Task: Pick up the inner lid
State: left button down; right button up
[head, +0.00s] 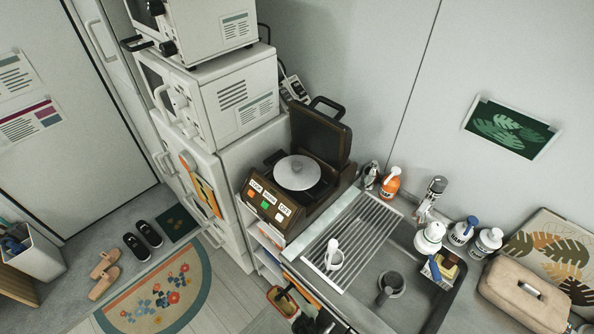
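A brown cooker (265,203) with labelled buttons stands on the unit left of the sink, and its hinged outer lid (319,135) is raised. A round pale disc (297,173) with a small raised knob lies flat in the cooker's opening; it looks like the inner lid. It covers most of the opening, so what lies under it is hidden. Neither of my grippers shows in the head view.
Right of the cooker, a sink (409,310) has a drying rack (352,243) holding a white ladle-like item (333,256). Several bottles stand behind it, including an orange one (390,184). A beige case (525,290) is at right. Stacked white appliances (235,95) rise at left.

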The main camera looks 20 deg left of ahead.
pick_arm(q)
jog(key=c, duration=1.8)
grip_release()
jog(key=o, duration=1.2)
